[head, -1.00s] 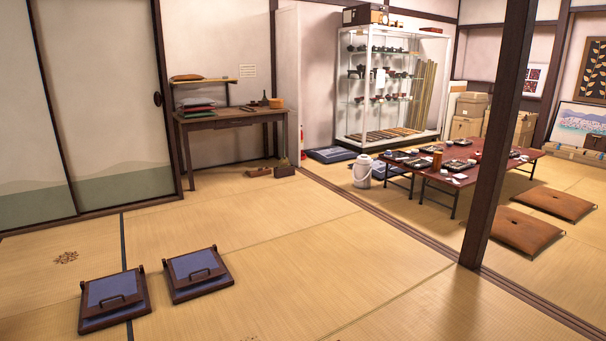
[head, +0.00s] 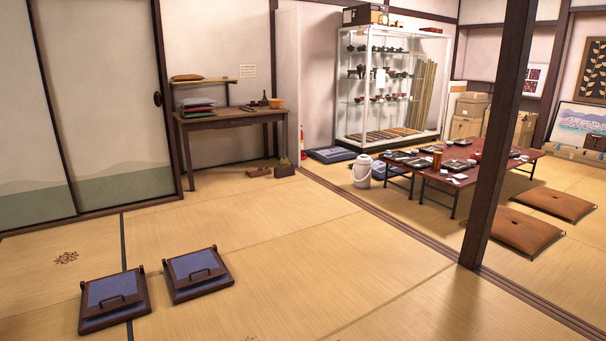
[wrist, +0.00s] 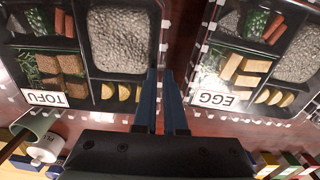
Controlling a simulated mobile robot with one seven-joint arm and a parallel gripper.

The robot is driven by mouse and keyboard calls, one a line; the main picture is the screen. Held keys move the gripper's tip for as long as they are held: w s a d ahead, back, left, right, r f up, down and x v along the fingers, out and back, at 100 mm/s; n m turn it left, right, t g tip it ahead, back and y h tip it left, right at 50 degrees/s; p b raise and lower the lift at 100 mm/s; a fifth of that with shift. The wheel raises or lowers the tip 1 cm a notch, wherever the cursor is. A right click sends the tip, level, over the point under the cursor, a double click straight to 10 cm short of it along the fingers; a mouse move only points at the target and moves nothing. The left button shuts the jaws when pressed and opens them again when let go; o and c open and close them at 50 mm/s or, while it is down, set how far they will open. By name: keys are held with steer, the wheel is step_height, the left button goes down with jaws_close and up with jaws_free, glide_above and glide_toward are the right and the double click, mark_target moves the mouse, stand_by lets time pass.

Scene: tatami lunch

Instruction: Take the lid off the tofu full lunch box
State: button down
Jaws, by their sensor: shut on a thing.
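In the wrist view the tofu lunch box (wrist: 83,88) is at the upper left, with an upside-down TOFU label, brown tofu pieces, grey speckled rice and yellow slices. Its lid (wrist: 118,77) looks clear, with glints along the rim, and is hard to make out. My gripper (wrist: 160,75) has its two blue fingers at the box's right edge, one on each side of it. They are shut on what looks like the lid's edge; the exact contact is unclear. The head view does not show my gripper.
In the wrist view an egg lunch box (wrist: 238,96) stands close on the right. Colourful boxes (wrist: 290,165) are at the lower right. The head view shows a low red table (head: 470,178) far off.

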steer(key=shift+r+p, duration=2.5)
steer(key=shift+p, duration=0.1)
